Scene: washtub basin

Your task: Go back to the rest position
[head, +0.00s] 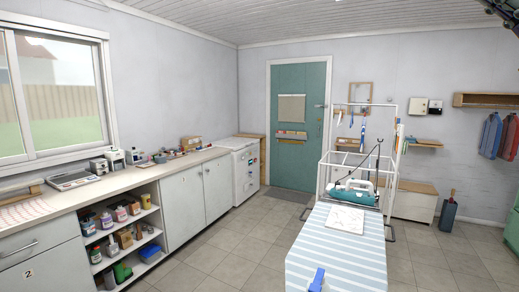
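No task object is named. Neither of my grippers can be made out in the head view. A dark mechanical part (505,12) cuts into the top right corner; too little of it shows to tell what it is. A long board with a blue-and-white striped cover (335,255) stands in front of me, its near end cut off by the bottom edge. A blue object (317,280) is at its near end, and a pale flat sheet or pad (345,219) lies farther back on it.
A teal-and-white appliance (354,193) sits behind the striped board, by a white rack (323,178). A counter (110,186) with open shelves runs along the left wall. A teal door (298,158) is at the back. Tiled floor (230,258) is clear between counter and board.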

